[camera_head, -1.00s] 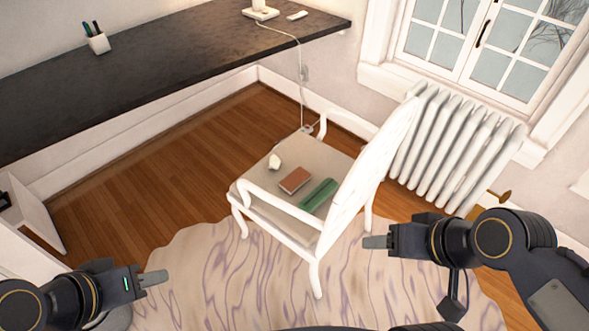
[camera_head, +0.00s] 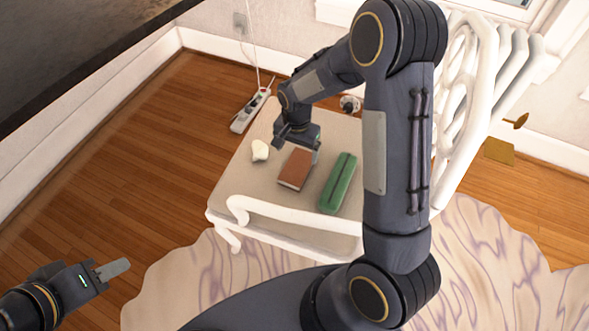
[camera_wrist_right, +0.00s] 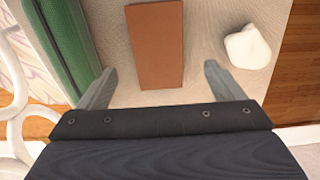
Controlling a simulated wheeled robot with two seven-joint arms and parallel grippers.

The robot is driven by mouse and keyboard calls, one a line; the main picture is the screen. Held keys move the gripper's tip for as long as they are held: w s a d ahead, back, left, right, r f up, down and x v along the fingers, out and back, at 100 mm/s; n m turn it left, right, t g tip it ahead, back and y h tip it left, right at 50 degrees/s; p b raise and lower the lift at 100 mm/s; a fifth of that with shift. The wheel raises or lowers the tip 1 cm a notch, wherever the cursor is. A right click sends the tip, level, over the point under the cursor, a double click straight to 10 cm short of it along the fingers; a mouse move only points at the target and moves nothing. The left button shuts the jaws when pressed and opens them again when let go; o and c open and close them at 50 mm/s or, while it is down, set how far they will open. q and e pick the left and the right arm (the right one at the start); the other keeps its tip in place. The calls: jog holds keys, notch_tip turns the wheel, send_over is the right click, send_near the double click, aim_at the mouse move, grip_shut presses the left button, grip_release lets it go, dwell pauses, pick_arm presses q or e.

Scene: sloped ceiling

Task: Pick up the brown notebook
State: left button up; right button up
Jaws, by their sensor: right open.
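The brown notebook (camera_head: 295,170) lies flat on the beige seat of the white chair (camera_head: 228,196), between a white lump-like object and a green case. My right gripper (camera_head: 297,150) is over the far end of the notebook in the head view. In the right wrist view the notebook (camera_wrist_right: 155,45) lies between and beyond the two spread fingers of the right gripper (camera_wrist_right: 158,82), with nothing held. My left gripper (camera_head: 118,268) is low at the left, away from the chair; the gap between its fingers does not show clearly.
The green case (camera_head: 338,183) lies right of the notebook, and the white object (camera_head: 260,150) lies left of it. A power strip (camera_head: 250,110) lies on the floor behind. A radiator (camera_head: 500,75) stands at the right.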

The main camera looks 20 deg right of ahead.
aim_at(297, 167)
notch_tip(297, 167, down, 8)
jog(key=shift+s+d+r+b, duration=0.15)
jog(key=shift+r+b, duration=0.1)
jog(key=shift+b, duration=0.75)
jog(key=shift+r, duration=0.1)
jog(key=c, duration=1.1)
jog(key=shift+r, duration=0.1)
